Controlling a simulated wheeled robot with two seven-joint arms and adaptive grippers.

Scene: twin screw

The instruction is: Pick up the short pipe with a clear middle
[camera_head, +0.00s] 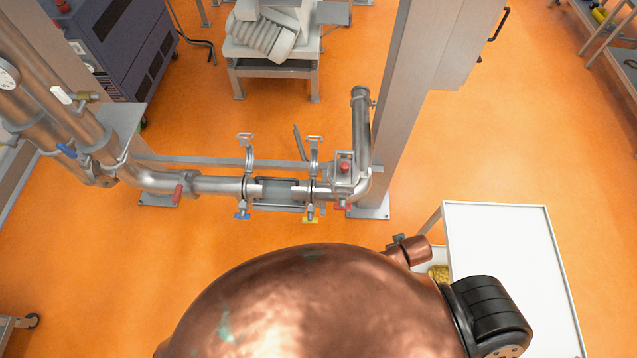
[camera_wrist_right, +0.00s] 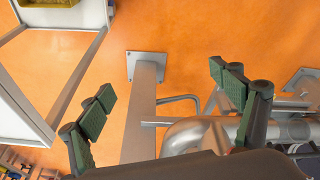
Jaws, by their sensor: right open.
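The short pipe with a clear middle (camera_head: 278,191) lies level in the metal pipe line in the head view. It sits between two upright open-looking clamps, a left one (camera_head: 246,155) with a blue handle and a right one (camera_head: 313,155) with a yellow handle. My right gripper (camera_wrist_right: 163,82) is open and empty in the right wrist view, its green-padded fingers wide apart. A bent metal pipe (camera_wrist_right: 200,135) is below and near its right finger. Whether the clear part shows at that view's right edge, I cannot tell. My left gripper is not in view.
A metal post (camera_head: 395,110) stands right of the pipe line. A grey machine (camera_head: 115,45) stands at the back left.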

